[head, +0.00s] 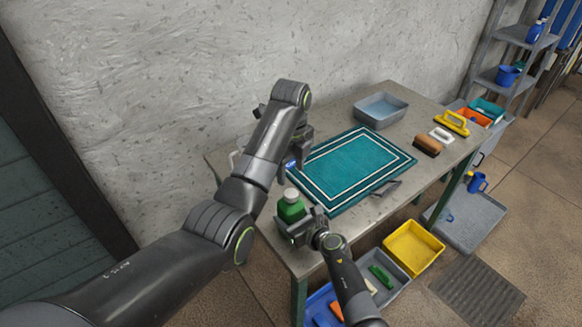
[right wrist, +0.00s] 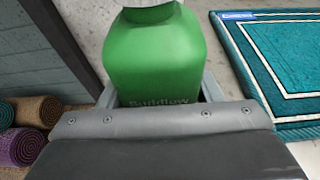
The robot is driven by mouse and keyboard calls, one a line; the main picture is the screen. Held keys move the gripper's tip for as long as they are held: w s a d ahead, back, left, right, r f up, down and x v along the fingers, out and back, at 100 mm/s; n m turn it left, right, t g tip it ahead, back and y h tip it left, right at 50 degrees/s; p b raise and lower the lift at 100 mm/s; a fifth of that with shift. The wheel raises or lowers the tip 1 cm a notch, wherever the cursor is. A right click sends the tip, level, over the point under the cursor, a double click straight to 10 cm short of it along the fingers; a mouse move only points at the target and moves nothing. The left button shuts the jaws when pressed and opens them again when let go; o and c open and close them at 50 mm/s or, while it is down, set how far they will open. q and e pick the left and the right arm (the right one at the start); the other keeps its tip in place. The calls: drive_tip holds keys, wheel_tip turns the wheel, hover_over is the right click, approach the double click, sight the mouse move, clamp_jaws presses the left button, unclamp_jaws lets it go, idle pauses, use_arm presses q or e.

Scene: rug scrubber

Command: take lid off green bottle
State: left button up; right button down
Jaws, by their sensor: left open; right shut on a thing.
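The green bottle (head: 290,208) stands at the near left part of the table, with a pale lid (head: 291,194) on top. My right gripper (head: 300,226) is shut on the bottle's body from the near side. My left gripper (head: 293,150) is open and empty, above the table near the rug's left edge, beyond the bottle. The left arm partly covers the table's left end.
A teal rug (head: 350,165) with white border lines lies mid-table. A grey basin (head: 381,110), a brown brush (head: 427,145), a white brush (head: 441,134) and a yellow-handled tool (head: 453,123) are farther off. A yellow bin (head: 413,248) stands below. The wall rises behind the table.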

sight(291, 193)
use_arm(q)
drive_tip(key=m, duration=0.6)
drive_tip(key=shift+f+m, duration=0.15)
drive_tip(key=shift+m, duration=0.35)
drive_tip(key=shift+f, duration=3.85)
